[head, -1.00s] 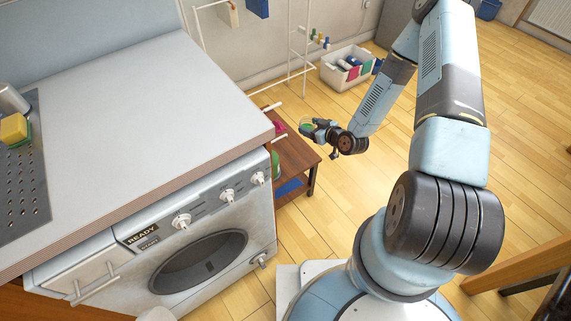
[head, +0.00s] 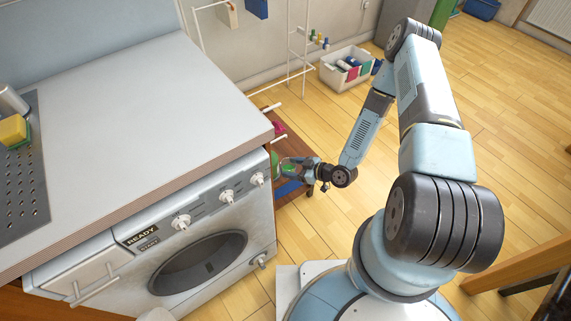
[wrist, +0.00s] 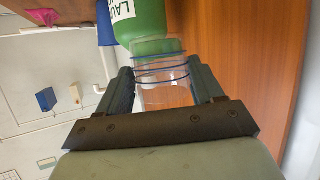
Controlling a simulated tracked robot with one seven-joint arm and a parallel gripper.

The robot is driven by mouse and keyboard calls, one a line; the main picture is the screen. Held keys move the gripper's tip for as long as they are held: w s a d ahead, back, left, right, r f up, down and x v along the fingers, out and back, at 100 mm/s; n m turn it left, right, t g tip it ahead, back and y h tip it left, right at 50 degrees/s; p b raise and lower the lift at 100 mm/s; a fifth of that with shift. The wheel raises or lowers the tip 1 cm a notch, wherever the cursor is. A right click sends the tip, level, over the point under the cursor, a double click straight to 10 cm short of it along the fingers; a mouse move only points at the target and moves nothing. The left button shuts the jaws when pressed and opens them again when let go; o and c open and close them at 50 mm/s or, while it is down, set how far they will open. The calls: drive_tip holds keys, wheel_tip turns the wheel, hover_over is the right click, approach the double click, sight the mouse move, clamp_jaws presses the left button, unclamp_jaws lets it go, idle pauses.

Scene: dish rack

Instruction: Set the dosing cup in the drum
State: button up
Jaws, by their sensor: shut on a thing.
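The dosing cup (wrist: 163,80) is a clear cup with blue rings near its far end. In the wrist view it sits between the two fingers of my gripper (wrist: 162,88), which is shut on it. In the head view my gripper (head: 291,168) is over the small brown table, just right of the washing machine (head: 95,255). A green bottle (wrist: 140,22) with a white label lies just beyond the cup in the wrist view; I cannot tell whether they touch. The machine's front has a dark round door or opening (head: 198,263); the drum inside cannot be made out.
The grey counter (head: 140,95) lies above the machine, its right edge near my gripper. A white drying rack (head: 290,60) and a white bin (head: 343,75) stand behind. The wooden floor to the right is mostly clear.

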drive_tip(key=w+f, duration=0.2)
drive_tip(key=w, duration=0.2)
drive_tip(key=w+f, duration=0.3)
drive_tip(key=w, duration=0.1)
drive_tip(key=w+f, duration=0.3)
drive_tip(key=w, duration=0.1)
drive_tip(key=shift+w+a+f, duration=0.15)
drive_tip(key=shift+w+a, duration=0.05)
drive_tip(key=shift+a, duration=0.15)
drive_tip(key=shift+w+f, duration=0.3)
drive_tip(key=shift+f, duration=0.05)
drive_tip(key=shift+w+f, duration=0.25)
drive_tip(key=shift+f, duration=0.65)
drive_tip(key=shift+w+f, duration=0.2)
drive_tip(key=shift+f, duration=0.7)
drive_tip(key=shift+f, duration=0.15)
drive_tip(key=o, duration=1.2)
drive_tip(key=shift+c, duration=0.2)
drive_tip(key=v, duration=1.3)
drive_tip(key=shift+d, duration=0.35)
